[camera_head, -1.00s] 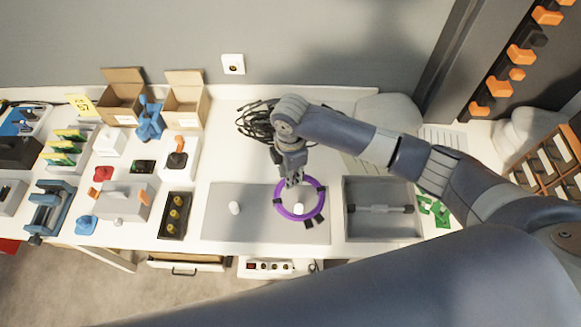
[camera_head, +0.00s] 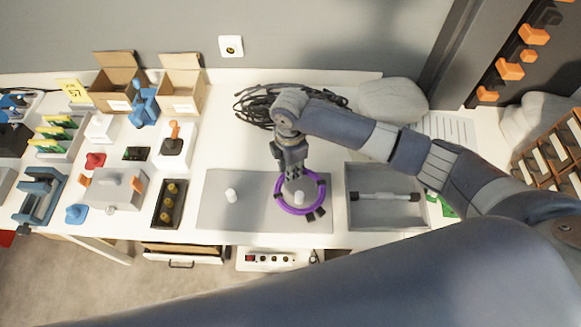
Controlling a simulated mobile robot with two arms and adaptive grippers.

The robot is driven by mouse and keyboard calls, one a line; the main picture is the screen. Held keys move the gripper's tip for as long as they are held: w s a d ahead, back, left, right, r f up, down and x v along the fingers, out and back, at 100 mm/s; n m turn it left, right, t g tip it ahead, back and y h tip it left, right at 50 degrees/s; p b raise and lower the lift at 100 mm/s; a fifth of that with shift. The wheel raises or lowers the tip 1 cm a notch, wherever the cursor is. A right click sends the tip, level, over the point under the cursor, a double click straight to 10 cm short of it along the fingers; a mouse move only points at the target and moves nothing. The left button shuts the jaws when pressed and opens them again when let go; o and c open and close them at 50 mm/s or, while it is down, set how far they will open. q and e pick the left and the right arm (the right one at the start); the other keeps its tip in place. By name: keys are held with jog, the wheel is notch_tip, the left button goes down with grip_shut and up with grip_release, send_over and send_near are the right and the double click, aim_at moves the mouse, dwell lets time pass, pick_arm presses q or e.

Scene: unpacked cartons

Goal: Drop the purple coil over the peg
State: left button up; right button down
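The purple coil (camera_head: 282,207) is a ring with dark bands, at the right part of the grey mat. My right gripper (camera_head: 293,175) is at the coil's upper rim and appears shut on it, though its fingertips are small and partly hidden. A short white peg (camera_head: 299,197) shows inside the ring's opening, slightly below its middle. I cannot tell whether the coil hangs above the peg or sits around it. A second white peg (camera_head: 231,195) stands bare at the left of the mat. My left gripper is not in view.
The grey mat (camera_head: 256,215) lies near the table's front edge. A grey tray (camera_head: 384,216) holding a rod is just right of the coil. Black cables (camera_head: 258,105) lie behind. A dark tray (camera_head: 169,204) with yellow parts is left of the mat.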

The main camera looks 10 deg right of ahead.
aim_at(291, 184)
jog(key=shift+f, duration=0.1)
jog(key=shift+f+b, duration=1.3)
jog(key=shift+f, duration=1.25)
jog(key=c, duration=1.3)
grip_release()
notch_tip(291, 184, up, 12)
jog(key=shift+r, duration=0.1)
